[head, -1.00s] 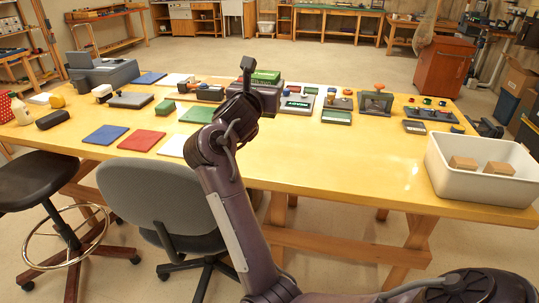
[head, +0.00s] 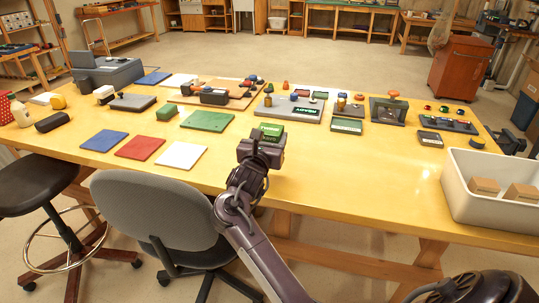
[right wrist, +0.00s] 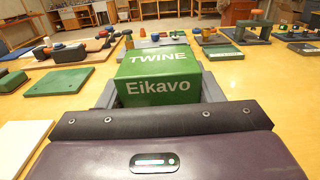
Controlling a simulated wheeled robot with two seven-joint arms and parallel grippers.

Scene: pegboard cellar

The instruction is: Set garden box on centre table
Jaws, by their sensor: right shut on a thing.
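The green garden box (head: 271,130), lettered "TWINE" and "Eikavo", is between the fingers of my right gripper (head: 261,150). In the right wrist view the box (right wrist: 158,75) sits upright between the grey fingers, its front and top showing, its lower part hidden by my gripper. My right gripper is shut on it, over the front middle part of the yellow table (head: 345,178). Whether the box touches the tabletop cannot be told.
Blue (head: 104,140), red (head: 141,147) and white (head: 181,156) mats lie left of the box, with a green board (head: 206,121) behind them. A white bin (head: 466,187) with cardboard boxes stands at the right. Tabletop between is clear. A grey chair (head: 152,204) stands in front.

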